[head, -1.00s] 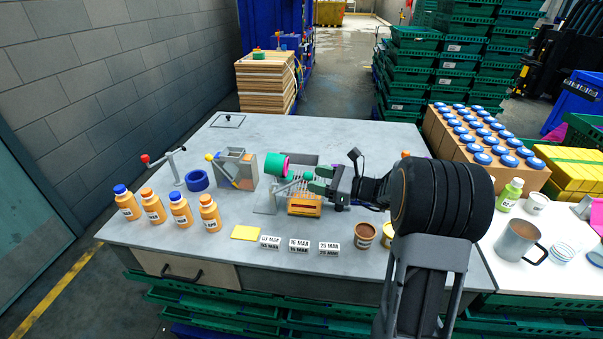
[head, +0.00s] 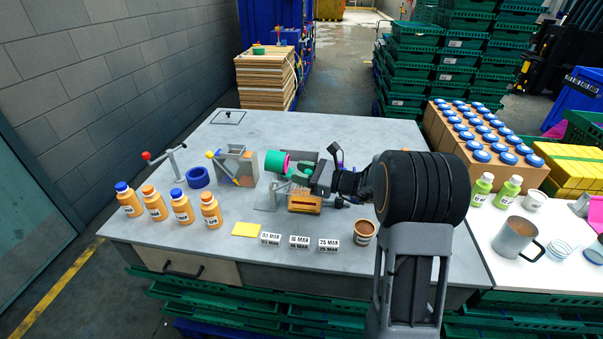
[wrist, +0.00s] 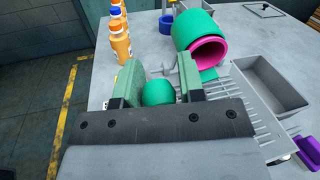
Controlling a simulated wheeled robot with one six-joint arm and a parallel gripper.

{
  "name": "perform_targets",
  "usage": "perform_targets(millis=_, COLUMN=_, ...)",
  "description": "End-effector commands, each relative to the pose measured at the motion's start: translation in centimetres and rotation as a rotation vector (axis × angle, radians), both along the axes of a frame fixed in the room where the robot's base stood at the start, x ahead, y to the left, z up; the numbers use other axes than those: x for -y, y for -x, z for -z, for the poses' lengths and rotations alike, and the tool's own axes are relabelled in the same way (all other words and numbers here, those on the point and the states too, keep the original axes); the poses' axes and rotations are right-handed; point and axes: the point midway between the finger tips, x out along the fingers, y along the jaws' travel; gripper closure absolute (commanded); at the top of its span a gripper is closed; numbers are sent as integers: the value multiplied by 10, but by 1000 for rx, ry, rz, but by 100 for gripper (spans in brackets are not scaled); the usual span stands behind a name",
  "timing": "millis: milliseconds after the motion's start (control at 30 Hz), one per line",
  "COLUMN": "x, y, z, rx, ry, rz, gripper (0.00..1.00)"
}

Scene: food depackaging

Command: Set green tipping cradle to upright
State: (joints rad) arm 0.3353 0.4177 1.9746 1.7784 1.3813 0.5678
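The green tipping cradle (head: 274,160) is a green cylinder with a pink lining, on a grey stand on the table. It lies tipped on its side, its pink mouth facing right towards my gripper. In the wrist view the cradle (wrist: 194,27) is ahead, beyond the fingertips. My gripper (head: 301,172) is just right of the cradle. In the wrist view a rounded green knob (wrist: 159,92) sits between my two green fingers, close to both. The fingers stand apart; firm contact with the knob does not show. How the knob joins the cradle is hidden.
A grey tray (wrist: 275,83) and a slotted rack (wrist: 238,105) lie right of my fingers. An orange block (head: 304,204) is below the gripper. Several orange bottles (head: 181,207) stand at the left, and a grey box with a yellow-knobbed lever (head: 235,165) stands left of the cradle.

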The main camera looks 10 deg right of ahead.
Motion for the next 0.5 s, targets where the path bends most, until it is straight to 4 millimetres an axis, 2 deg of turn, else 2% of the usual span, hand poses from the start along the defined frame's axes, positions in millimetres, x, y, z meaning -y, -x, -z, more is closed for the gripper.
perform_targets(millis=33, x=0, y=0, z=0, rx=0, ry=0, rz=0, gripper=69)
perform_targets(millis=367, x=1, y=0, z=0, rx=1, ry=0, rz=2, gripper=100)
perform_targets(millis=500, x=1, y=0, z=-1, rx=2, ry=1, rz=3, gripper=100)
